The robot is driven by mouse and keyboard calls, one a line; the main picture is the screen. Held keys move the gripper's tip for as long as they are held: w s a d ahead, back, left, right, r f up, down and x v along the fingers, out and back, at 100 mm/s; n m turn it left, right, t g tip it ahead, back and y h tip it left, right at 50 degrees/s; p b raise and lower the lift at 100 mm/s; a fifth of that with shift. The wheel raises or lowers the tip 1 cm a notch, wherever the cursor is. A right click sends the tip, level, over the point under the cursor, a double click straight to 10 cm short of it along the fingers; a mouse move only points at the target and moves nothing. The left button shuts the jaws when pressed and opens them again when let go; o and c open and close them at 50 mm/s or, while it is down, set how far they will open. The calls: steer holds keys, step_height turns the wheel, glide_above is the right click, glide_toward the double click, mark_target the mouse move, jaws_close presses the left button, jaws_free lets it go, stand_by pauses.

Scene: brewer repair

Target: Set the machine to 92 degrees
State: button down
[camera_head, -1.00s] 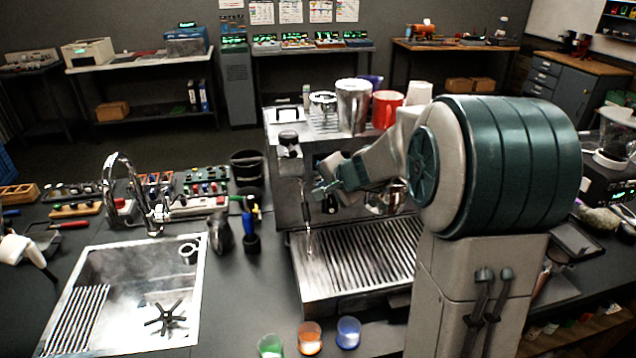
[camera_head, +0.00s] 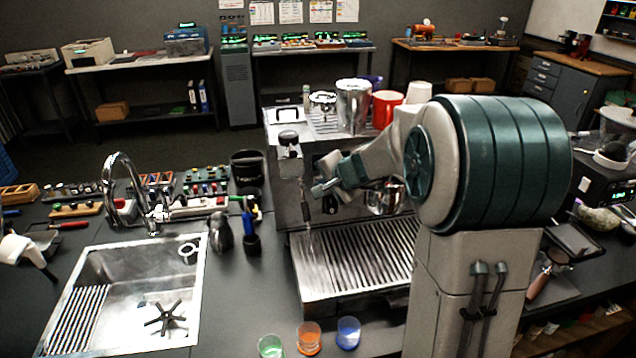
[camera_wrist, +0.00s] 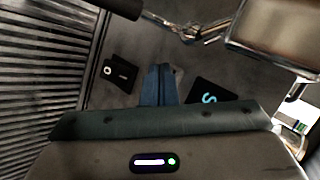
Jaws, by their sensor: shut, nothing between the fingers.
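The metal coffee machine (camera_head: 287,210) stands at the middle of the counter. My gripper (camera_head: 318,190) is in front of its front face, above the drip tray. In the wrist view my gripper's blue fingers (camera_wrist: 160,72) are shut together with nothing between them. They point at the grey front panel (camera_wrist: 150,48); I cannot tell whether they touch it. A small black plate with a round white-ringed button (camera_wrist: 108,71) lies left of the fingers. A black display (camera_wrist: 208,93) with a cyan character lies right of them, partly hidden by my gripper body, so its full reading cannot be read.
The slatted drip tray (camera_head: 350,262) is below my gripper. A metal pitcher (camera_head: 384,198) is close to the right. Cups (camera_head: 386,108) stand on the machine top. The sink (camera_head: 130,290) is left; several coloured glasses (camera_head: 309,338) stand in front.

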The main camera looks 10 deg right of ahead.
steer(key=shift+s, duration=0.15)
steer(key=shift+s+b, duration=0.55)
steer(key=shift+s, duration=0.2)
steer(key=s+b, duration=0.2)
steer(key=s, duration=0.3)
stand_by(0.7)
